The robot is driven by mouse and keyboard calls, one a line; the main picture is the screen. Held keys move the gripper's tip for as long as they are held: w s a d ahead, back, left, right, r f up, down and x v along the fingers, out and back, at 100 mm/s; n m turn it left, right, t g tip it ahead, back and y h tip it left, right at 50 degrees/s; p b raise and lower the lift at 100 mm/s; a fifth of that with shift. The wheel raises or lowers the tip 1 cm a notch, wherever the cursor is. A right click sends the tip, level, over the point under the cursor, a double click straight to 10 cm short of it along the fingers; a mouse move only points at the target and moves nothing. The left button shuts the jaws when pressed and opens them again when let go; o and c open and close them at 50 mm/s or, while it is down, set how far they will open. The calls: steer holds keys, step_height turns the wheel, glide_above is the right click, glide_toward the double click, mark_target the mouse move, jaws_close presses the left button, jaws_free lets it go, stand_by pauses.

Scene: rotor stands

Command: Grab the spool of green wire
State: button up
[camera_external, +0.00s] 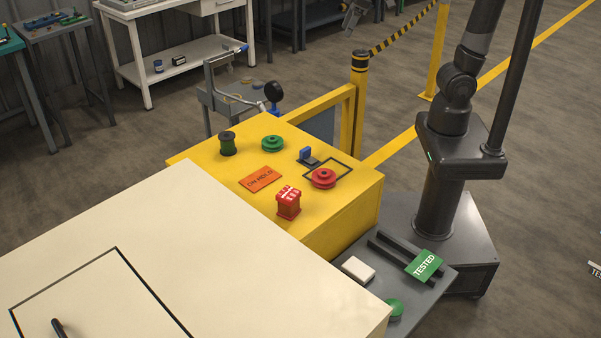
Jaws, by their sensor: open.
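The spool of green wire (228,144) stands upright on the far left part of the yellow worktop (225,178). It has dark flanges and dark green winding. A brighter green, flat round part (272,143) sits just right of it, apart from it. My gripper (352,22) shows only partly at the top edge, in the air beyond the worktop and well away from the spool. It is open, and I see nothing in it. The arm between it and my column is out of the picture.
The worktop also holds an orange sign (261,179), a red wound block (289,203), a red round part (323,178) and a small blue item (306,155). A yellow post (358,100) stands behind. A cream cabinet (190,260) borders the front left.

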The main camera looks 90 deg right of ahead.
steer(key=w+a+g, duration=0.1)
steer(key=w+a, duration=0.2)
steer(key=w, duration=0.9)
steer(key=m+g, duration=0.1)
steer(key=g, duration=0.2)
glide_above(224, 134)
steer(key=s, duration=0.1)
steer(key=f, duration=2.1)
steer(key=shift+d, duration=0.3)
steer(key=shift+w+a+f, duration=0.15)
steer(key=shift+a+f, duration=0.05)
steer(key=shift+f, duration=0.5)
step_height(224, 134, down, 5)
steer(key=shift+f, duration=0.1)
steer(key=shift+w+a+f, duration=0.1)
steer(key=shift+w+f, duration=0.1)
steer(key=shift+f, duration=1.1)
steer(key=shift+w+a+f, duration=0.1)
steer(key=shift+w+f, duration=0.05)
steer(key=shift+f, duration=1.15)
steer(key=shift+c, duration=0.6)
